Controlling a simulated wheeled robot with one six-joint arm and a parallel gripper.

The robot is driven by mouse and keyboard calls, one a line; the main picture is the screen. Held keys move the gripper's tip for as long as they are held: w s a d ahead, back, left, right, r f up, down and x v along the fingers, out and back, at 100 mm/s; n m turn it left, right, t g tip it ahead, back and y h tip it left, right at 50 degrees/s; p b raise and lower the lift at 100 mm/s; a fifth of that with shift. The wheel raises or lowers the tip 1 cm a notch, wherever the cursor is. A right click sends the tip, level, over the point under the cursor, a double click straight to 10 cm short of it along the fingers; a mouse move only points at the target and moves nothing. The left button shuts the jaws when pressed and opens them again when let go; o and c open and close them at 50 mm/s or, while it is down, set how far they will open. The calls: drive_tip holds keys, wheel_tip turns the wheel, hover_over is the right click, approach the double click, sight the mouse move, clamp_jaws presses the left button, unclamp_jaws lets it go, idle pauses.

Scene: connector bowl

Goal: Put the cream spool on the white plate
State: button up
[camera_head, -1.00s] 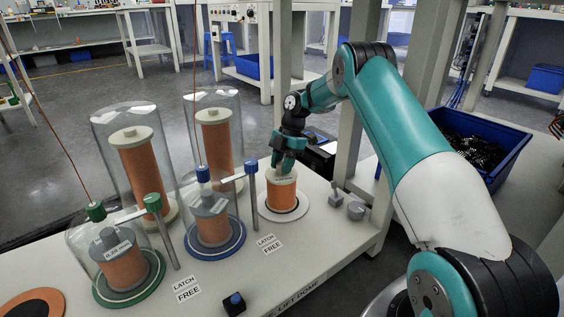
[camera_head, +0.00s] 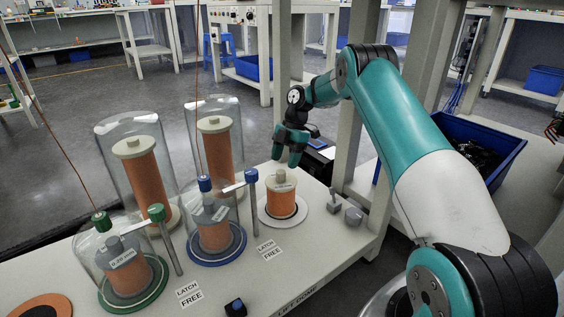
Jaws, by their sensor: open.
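The cream spool (camera_head: 281,199), wound with orange wire and topped by a cream flange and knob, stands upright on the round white plate (camera_head: 299,220) on the bench. My gripper (camera_head: 286,166) is open and empty just above the spool's knob, apart from it. The underside of the spool, where it meets the plate, is hidden from this angle.
Two grey-topped spools (camera_head: 213,232) (camera_head: 126,272) stand under clear domes left of the plate, with blue and green posts beside them. Two taller orange spools (camera_head: 143,175) stand under domes behind. Small grey metal parts (camera_head: 353,216) lie right of the plate.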

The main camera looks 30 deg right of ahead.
drive_tip(key=p+v, duration=0.5)
drive_tip(key=v, duration=0.2)
drive_tip(key=shift+r+p, duration=0.3)
drive_tip(key=shift+d, duration=0.15)
idle(1.8)
